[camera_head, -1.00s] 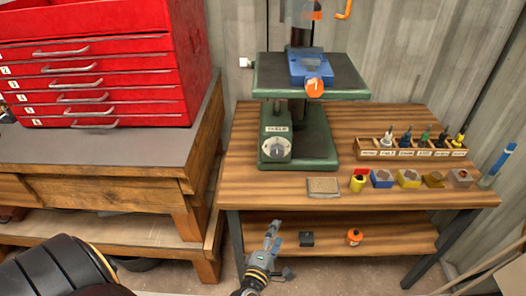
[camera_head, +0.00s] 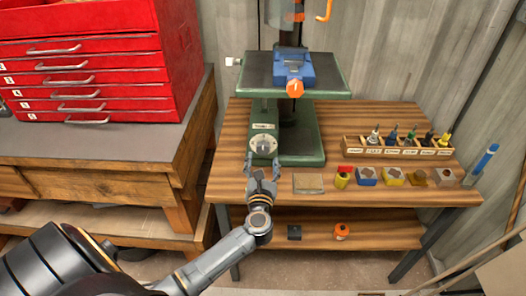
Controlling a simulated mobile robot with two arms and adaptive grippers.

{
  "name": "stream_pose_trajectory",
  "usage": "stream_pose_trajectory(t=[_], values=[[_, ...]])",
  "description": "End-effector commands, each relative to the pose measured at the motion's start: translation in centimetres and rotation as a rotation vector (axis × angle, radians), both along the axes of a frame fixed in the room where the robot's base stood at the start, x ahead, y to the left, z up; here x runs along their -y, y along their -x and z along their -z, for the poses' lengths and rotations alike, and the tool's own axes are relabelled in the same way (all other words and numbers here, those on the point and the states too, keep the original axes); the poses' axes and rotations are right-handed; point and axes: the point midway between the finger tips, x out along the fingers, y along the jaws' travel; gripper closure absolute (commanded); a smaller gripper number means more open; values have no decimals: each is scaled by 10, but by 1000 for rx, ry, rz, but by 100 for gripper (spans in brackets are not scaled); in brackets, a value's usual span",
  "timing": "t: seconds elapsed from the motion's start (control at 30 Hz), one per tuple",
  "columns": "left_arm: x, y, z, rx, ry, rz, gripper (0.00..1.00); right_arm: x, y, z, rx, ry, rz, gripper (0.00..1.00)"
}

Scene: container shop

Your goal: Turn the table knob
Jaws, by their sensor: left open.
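The table knob (camera_head: 263,146) is a round pale dial on the front of the green drill press (camera_head: 301,140), under a small label plate. The press stands on the wooden table (camera_head: 230,183). My left gripper (camera_head: 262,164) reaches up from the lower left, with its fingers spread just in front of and below the knob. It is open, with nothing seen between the fingers. I cannot tell whether a fingertip touches the dial. My right gripper is not in view.
A blue vise (camera_head: 293,68) with an orange knob sits on the press's upper plate. A labelled tool rack (camera_head: 398,147) and several small blocks stand to the right. A flat tan block (camera_head: 308,184) lies near the gripper. A red drawer cabinet (camera_head: 85,60) stands left.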

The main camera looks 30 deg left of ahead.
Motion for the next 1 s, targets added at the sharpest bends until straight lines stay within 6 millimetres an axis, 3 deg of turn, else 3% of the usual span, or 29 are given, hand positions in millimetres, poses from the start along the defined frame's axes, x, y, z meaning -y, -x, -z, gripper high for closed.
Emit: stream_pose_trajectory(t=[0.23,0.63,0.9,1.0], values=[[-19,-30,-1,-1,-3,-1,36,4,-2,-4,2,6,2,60],[-22,-36,1,-2,0,1,36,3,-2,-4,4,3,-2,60],[-22,-36,1,-2,-1,1,89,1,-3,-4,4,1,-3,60],[-22,-36,1,-2,-1,1,91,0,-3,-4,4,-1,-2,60]])
